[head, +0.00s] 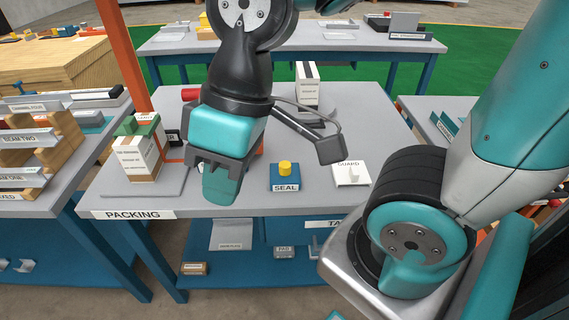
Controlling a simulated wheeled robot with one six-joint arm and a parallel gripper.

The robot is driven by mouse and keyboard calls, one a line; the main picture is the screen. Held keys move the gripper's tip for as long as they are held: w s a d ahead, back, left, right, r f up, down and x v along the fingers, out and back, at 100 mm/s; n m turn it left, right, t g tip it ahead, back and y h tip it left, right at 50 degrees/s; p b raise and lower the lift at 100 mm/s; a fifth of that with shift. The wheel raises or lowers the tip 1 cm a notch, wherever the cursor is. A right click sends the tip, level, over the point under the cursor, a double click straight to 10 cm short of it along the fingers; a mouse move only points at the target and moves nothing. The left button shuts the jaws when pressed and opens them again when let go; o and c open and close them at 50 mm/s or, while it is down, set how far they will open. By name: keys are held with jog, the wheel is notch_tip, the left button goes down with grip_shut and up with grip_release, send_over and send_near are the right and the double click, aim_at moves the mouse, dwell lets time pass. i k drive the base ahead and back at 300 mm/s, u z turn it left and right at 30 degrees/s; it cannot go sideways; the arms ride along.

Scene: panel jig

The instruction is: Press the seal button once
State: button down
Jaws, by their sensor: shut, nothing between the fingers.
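The seal button is a yellow round cap (285,168) on a blue box (285,181) labelled SEAL. It stands near the front edge of the grey packing table (235,211) in the head view. My gripper (219,188) is shut and empty, pointing down, to the left of the button and apart from it. The button's top is in plain view. My gripper hides part of the table and of the things behind it.
A white GUARD box (351,172) with a small switch stands right of the seal box. A white carton (139,153) with a green top stands at the left. Another carton (307,86) stands further back. The table front between my gripper and the blue box is clear.

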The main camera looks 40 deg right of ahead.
aim_at(286, 166)
jog(key=z, duration=0.4)
jog(key=k, duration=1)
jog(key=z, duration=0.6)
jog(key=k, duration=0.35)
jog(key=u, duration=0.45)
jog(key=i, duration=0.55)
jog(key=u, duration=0.8)
jog(key=i, duration=0.45)
jog(key=z, duration=0.05)
